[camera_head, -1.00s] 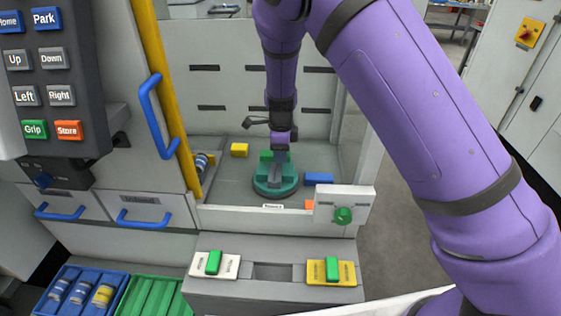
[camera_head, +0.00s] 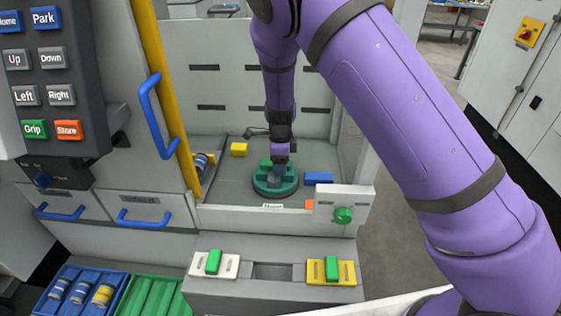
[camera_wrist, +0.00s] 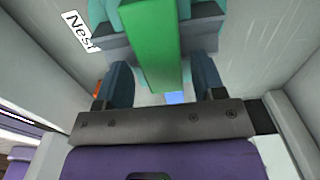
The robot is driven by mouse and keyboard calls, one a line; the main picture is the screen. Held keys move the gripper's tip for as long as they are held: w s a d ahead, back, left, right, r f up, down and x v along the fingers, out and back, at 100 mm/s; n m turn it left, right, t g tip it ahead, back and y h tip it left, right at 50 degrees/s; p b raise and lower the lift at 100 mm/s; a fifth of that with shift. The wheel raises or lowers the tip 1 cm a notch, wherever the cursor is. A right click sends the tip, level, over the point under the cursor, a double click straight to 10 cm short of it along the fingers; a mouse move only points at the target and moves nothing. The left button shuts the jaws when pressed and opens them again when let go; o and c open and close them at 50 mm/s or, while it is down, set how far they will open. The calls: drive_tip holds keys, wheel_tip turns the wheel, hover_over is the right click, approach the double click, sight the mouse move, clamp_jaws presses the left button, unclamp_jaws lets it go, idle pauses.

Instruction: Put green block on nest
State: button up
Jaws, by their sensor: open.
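The nest (camera_head: 262,188) is a round teal fixture on the grey floor of the loader bay. In the wrist view, part of its teal body (camera_wrist: 205,12) shows at the top. The green block (camera_wrist: 153,35) is long and appears at the nest, partly hidden behind my gripper in the head view (camera_head: 266,163). My gripper (camera_head: 276,176) points down at the nest. In the wrist view, the fingers (camera_wrist: 162,72) are open, one on each side of the block, with gaps showing. Whether the block is fully seated cannot be told.
A front panel with a green knob (camera_head: 343,215) and the yellow post (camera_head: 163,90) border the bay. Two green switches (camera_head: 214,262) stand in front.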

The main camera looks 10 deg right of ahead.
wheel_tip(320, 180, up, 12)
drive_tip(key=shift+r, duration=0.15)
idle(0.5)
drive_tip(key=shift+r, duration=0.1)
idle(0.3)
